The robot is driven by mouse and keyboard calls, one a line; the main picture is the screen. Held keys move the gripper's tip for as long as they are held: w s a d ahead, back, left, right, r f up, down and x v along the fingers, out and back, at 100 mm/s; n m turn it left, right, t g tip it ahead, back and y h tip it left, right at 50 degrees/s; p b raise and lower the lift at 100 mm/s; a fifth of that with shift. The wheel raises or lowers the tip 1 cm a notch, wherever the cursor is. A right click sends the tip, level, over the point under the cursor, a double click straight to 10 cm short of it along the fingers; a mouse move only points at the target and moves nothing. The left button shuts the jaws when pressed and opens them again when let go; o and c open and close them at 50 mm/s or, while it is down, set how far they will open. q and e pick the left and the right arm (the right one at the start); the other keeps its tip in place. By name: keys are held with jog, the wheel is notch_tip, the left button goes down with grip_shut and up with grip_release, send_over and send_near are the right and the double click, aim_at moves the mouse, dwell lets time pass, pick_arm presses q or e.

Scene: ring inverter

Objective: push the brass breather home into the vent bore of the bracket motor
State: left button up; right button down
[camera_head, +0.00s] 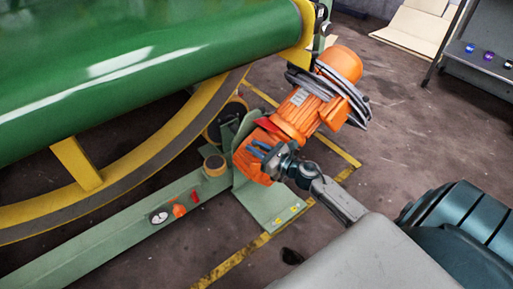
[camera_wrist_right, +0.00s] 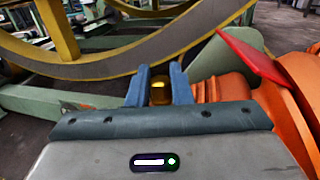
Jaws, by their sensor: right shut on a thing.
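The orange bracket motor (camera_head: 296,112) stands on a green bracket beside the ring; its orange housing also fills the right of the right wrist view (camera_wrist_right: 292,115). My right gripper (camera_head: 260,151) reaches in from the lower right, its blue fingers over the motor's near end. In the right wrist view the fingers (camera_wrist_right: 160,90) are shut on a small gold-coloured piece, the brass breather (camera_wrist_right: 160,92). I cannot make out the breather in the head view. The vent bore is not discernible, so I cannot tell whether the breather touches it. My left gripper is not in view.
A large green drum (camera_head: 130,65) and yellow ring (camera_head: 75,215) fill the left. A grey cable coil (camera_head: 335,90) wraps the motor's far end. A red plate (camera_wrist_right: 252,54) juts up close to the right of my fingers. Open floor (camera_head: 420,120) lies to the right.

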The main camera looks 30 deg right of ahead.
jog(key=shift+f+b, duration=0.5)
jog(key=shift+f, duration=0.1)
jog(key=c, duration=1.2)
grip_release()
